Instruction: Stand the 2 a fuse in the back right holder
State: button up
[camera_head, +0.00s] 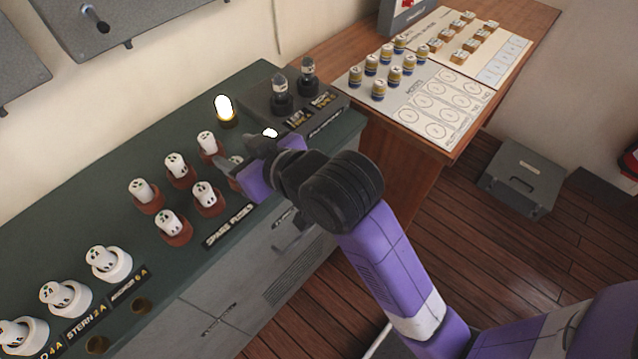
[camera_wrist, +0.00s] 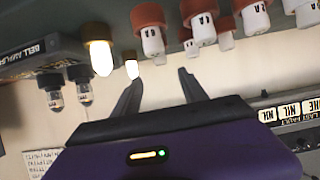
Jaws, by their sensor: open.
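White fuses stand upright in red-brown holders in two rows on the green console. The back row has fuses at the left (camera_head: 140,187), middle (camera_head: 176,163) and right (camera_head: 207,141). The front row has fuses at the left (camera_head: 166,219) and middle (camera_head: 204,191); its right fuse (camera_head: 236,160) is partly hidden by my gripper. My gripper (camera_head: 227,172) is open and empty beside the front right fuse. In the wrist view its open fingers (camera_wrist: 160,80) point at the fuses and red holders (camera_wrist: 147,16).
White holders with fuses (camera_head: 64,298) stand at the left, labelled STERN 2 A among others. A wooden desk (camera_head: 440,150) with small blocks is at the right.

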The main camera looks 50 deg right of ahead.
jog(key=s+f+t, duration=0.1)
jog(key=s+f, duration=0.4)
jog(key=s, duration=0.3)
jog(key=s+f, duration=0.4)
jog(key=s, duration=0.4)
jog(key=s+r+t, duration=0.1)
jog(key=s+r, duration=0.1)
jog(key=s, duration=1.4)
jog(key=shift+r, duration=0.4)
jog(key=shift+s, duration=0.1)
jog(key=shift+c, duration=0.4)
